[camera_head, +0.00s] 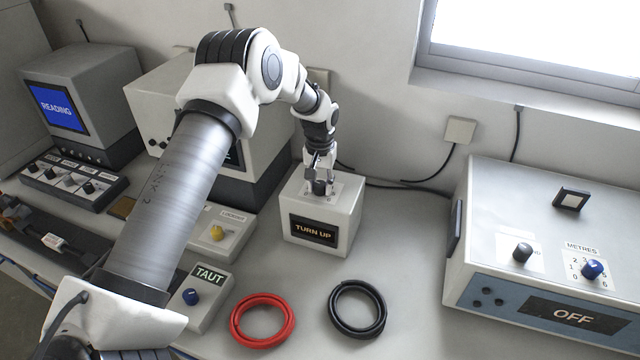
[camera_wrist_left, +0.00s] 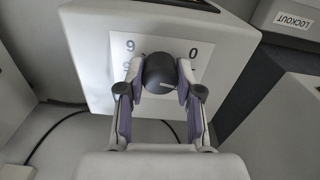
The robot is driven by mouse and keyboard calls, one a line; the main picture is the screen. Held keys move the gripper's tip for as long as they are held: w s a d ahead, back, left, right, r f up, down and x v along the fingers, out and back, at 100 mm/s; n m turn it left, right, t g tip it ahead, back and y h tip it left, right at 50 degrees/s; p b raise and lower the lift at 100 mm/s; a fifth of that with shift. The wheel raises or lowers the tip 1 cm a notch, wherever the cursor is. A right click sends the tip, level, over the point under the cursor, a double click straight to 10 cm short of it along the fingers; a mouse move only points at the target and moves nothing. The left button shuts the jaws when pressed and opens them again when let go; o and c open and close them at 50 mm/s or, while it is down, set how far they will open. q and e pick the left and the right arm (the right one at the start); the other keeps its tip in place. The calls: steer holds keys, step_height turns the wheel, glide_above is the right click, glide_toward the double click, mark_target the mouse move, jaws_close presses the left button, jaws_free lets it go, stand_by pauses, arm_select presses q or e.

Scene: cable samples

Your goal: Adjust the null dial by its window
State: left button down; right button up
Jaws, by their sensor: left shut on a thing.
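The null dial is a dark round knob (camera_wrist_left: 160,73) on top of a small white box (camera_head: 341,245). A white scale plate with numbers lies under the knob; a 9 and a 0 show in the left wrist view. The box's front window (camera_head: 314,231) reads "TURN UP" in amber letters. My left gripper (camera_head: 320,186) points down from above and is shut on the knob. In the left wrist view its two fingers (camera_wrist_left: 160,90) sit on either side of the knob. Part of the scale is hidden behind the gripper. My right gripper is not in view.
A red cable coil (camera_head: 236,325) and a black cable coil (camera_head: 333,312) lie on the bench in front. A small box reading "TAUT" (camera_head: 209,275) and a lockout box (camera_head: 233,217) stand left. A large unit reading "OFF" (camera_head: 573,316) stands right.

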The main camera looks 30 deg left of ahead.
mark_target(320, 183)
arm_select(q)
steer(key=shift+r, duration=0.1)
steer(key=c, duration=0.8)
jaws_free()
steer(key=shift+o, duration=0.2)
step_height(320, 183, up, 12)
